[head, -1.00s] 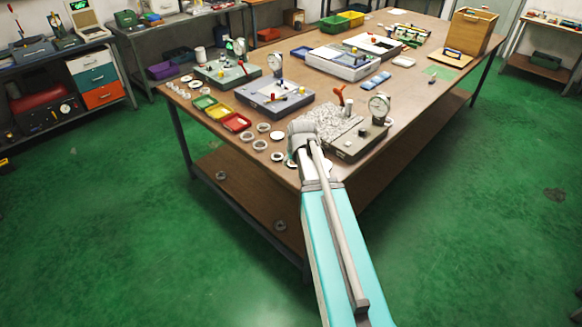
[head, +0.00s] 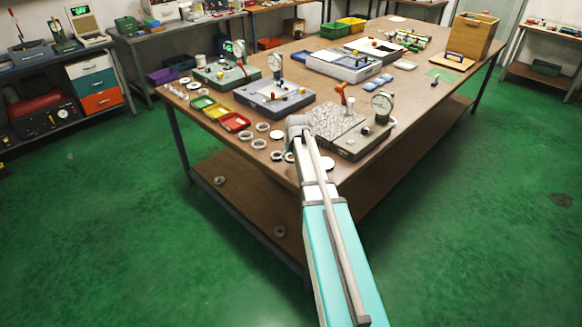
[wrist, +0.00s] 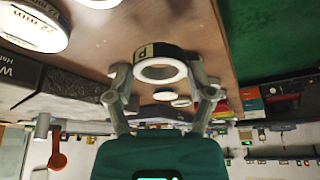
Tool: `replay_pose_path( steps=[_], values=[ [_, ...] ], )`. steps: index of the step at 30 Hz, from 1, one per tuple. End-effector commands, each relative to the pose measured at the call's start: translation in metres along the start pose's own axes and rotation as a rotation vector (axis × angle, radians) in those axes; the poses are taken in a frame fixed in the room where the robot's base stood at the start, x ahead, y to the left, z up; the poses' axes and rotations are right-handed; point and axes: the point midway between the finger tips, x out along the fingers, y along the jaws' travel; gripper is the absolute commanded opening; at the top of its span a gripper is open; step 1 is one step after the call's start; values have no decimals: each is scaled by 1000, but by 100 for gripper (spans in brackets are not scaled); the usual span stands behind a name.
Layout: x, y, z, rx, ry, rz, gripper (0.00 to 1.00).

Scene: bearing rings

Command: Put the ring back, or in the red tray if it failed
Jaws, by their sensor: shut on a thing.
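My gripper (wrist: 160,72) is shut on a ring (wrist: 168,53) in the wrist view. The ring has a pale face, an open bore and a dark outer band with a white label mark, partly readable as "P". It is held between the two fingertips, above the table. In the head view my gripper and the held ring are largely hidden behind my arm at the table's near corner. The red tray (head: 236,122) lies beyond and left of my wrist, at the near end of a row with a yellow tray (head: 218,112) and a green tray (head: 202,102).
Loose rings (head: 259,144) lie between the trays and my wrist. A white disc (head: 328,163) lies right of my arm. A granite-topped gauge stand (head: 335,120) with a dial and red lever stands close by. A grey fixture (head: 273,97) is behind the trays. Labelled discs (wrist: 35,28) show in the wrist view.

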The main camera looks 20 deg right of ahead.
Motion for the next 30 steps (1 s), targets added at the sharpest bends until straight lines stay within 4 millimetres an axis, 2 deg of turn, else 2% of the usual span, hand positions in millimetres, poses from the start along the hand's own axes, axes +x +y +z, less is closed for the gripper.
replay_pose_path(
  steps=[13, 18, 30],
  values=[
    [4, 1, -1, 0, 0, 0, 12],
    [17, 2, -4, 0, 0, 0, 12],
    [41, 2, 8, 0, 0, 0, 12]
  ],
)
